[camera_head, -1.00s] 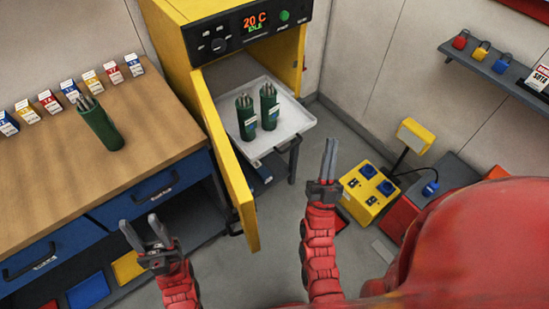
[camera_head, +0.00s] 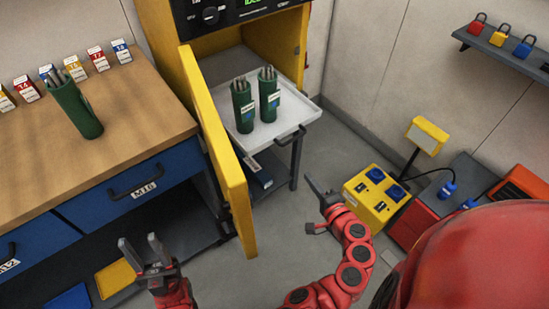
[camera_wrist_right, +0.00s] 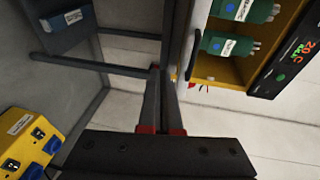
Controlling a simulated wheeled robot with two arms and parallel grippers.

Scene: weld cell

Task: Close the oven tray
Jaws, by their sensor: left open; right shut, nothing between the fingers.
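The white oven tray (camera_head: 228,112) is slid out of the yellow oven (camera_head: 170,50) and carries two green canisters of rods (camera_head: 243,108) (camera_head: 269,95). A dark handle (camera_head: 290,136) runs along its front edge. The oven's yellow door (camera_head: 222,155) stands open on the left. My right gripper (camera_head: 316,190) is shut and empty, in front of the tray and to its lower right, apart from the handle. In the right wrist view its fingers (camera_wrist_right: 162,100) are together near the tray's edge. My left gripper (camera_head: 140,249) is open and empty, left of the door's lower end.
A wooden bench (camera_head: 130,110) with another green canister (camera_head: 75,105) and several small boxes stands at left. A yellow socket box (camera_head: 375,198) is on the floor at right, near my right gripper.

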